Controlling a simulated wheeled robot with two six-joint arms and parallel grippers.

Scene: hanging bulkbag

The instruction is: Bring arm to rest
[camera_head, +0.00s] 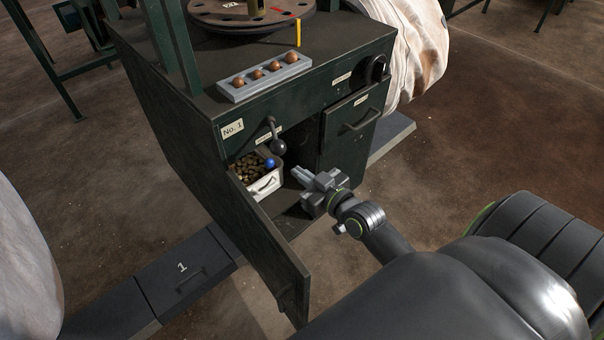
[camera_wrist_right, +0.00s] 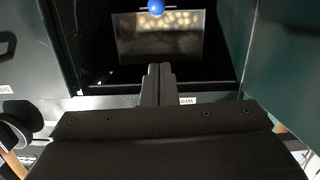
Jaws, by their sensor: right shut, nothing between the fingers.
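My right gripper (camera_head: 303,176) is in front of the open lower compartment of the dark green cabinet (camera_head: 180,130). Its fingers are shut with nothing between them, and they also show shut in the right wrist view (camera_wrist_right: 157,84). They point toward a pale drawer (camera_head: 267,185) filled with small brownish pieces, and look apart from it. A blue ball (camera_head: 270,163) shows at the drawer; in the right wrist view it is at the top middle (camera_wrist_right: 156,6). My left gripper is not in view.
The cabinet door (camera_head: 270,245) stands open to the left of my right arm. A dark ball-ended lever (camera_head: 279,146) hangs above the drawer. A grey tray (camera_head: 264,78) with several brown balls sits on top. A step marked 1 (camera_head: 185,270) lies on the floor at left.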

